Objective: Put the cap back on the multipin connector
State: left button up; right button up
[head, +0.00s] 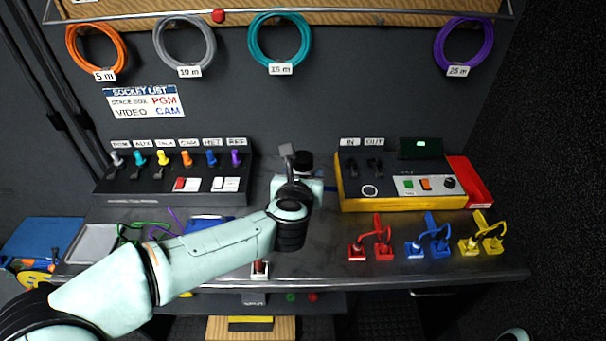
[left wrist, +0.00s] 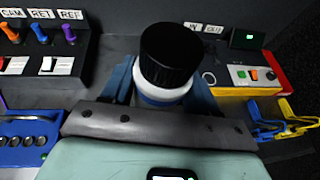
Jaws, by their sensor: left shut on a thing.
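My left gripper (head: 298,176) is shut on a cylinder with a black ribbed top (left wrist: 168,55) and a white and blue band below it. In the left wrist view the blue fingers stand on both sides of this cylinder. In the head view its black top (head: 303,162) shows just beyond the gripper, over the back of the bench. I cannot tell whether it is the cap alone or a cap seated on the multipin connector; its lower end is hidden. No separate connector can be made out. My right gripper is not in view.
A black box with coloured switches (head: 180,170) stands left, a yellow-edged panel (head: 400,184) right. Red, blue and yellow cable plugs (head: 430,240) lie front right. A blue box with round sockets (left wrist: 22,140) is partly behind my arm. A small red and white piece (head: 260,269) is at the front edge.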

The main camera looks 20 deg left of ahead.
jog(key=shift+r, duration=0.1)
pick_arm(q)
jog(key=s+a+f+n+y+p, duration=0.1)
jog(key=a+f+n+y+p, duration=0.1)
jog(key=f+p, duration=0.5)
notch_tip(320, 180, down, 2)
jog(key=shift+a+f+p, duration=0.15)
jog(key=shift+a+p, duration=0.15)
jog(key=shift+a, duration=0.6)
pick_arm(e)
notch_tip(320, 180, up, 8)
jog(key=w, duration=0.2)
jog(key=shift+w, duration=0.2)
pick_arm(q)
jog(key=shift+s, duration=0.2)
jog(key=s+d+r+m+h, duration=0.2)
jog(key=s+d+m+h, duration=0.1)
jog(key=d, duration=0.6)
jog(key=shift+s+d+m+h, duration=0.4)
jog(key=shift+m+h, duration=0.4)
jog(key=shift+h, duration=0.2)
grip_shut()
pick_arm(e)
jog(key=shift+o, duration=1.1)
